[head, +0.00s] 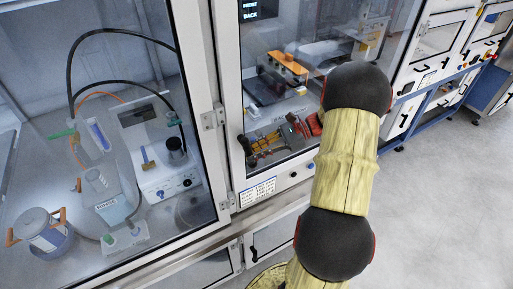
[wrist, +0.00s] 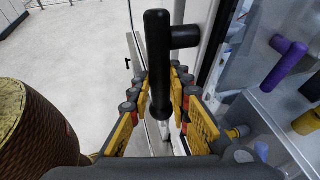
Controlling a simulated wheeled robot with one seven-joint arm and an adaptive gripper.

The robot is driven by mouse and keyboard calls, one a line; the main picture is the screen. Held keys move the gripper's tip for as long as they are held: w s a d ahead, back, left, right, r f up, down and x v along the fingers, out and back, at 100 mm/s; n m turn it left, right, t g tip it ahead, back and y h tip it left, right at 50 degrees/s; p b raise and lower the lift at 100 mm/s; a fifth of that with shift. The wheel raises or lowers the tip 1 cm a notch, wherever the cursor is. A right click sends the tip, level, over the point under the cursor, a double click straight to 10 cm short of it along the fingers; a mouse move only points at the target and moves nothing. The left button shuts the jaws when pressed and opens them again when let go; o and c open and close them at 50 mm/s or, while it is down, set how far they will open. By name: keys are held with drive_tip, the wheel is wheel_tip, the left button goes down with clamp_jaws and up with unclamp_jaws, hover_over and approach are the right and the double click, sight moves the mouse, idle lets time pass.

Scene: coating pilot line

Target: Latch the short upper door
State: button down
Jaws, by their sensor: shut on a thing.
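In the wrist view a black bar handle (wrist: 158,50) stands off a white door frame (wrist: 213,45) on a short black stem. My gripper (wrist: 162,80) has its yellow and red fingers on both sides of the bar and is shut on it. Glass lies right of the frame. In the head view the glass upper door (head: 228,90) with the white frame is at centre, beside my arm. My arm covers its right part, and my gripper and the handle are hidden there. I cannot tell from these views whether the door is fully closed or latched.
A second glass door (head: 190,50) stands to the left, with lab equipment behind it. Lower cabinet doors (head: 270,238) sit below. More white cabinets (head: 440,40) stand at the far right. Grey floor (head: 440,200) is clear on the right.

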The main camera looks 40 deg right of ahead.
drive_tip(key=shift+w+a+f+m+t+y, duration=0.1)
drive_tip(key=shift+a+f+m+t+y, duration=0.15)
drive_tip(key=shift+y, duration=0.25)
drive_tip(key=shift+a+m+t+y, duration=0.1)
drive_tip(key=shift+a+t+y, duration=0.05)
drive_tip(key=shift+t+y, duration=0.3)
drive_tip(key=shift+a, duration=0.1)
drive_tip(key=c, duration=1.6)
unclamp_jaws()
drive_tip(key=shift+y, duration=0.25)
drive_tip(key=shift+c, duration=0.2)
drive_tip(key=v, duration=1.2)
drive_tip(key=shift+w+r, duration=0.1)
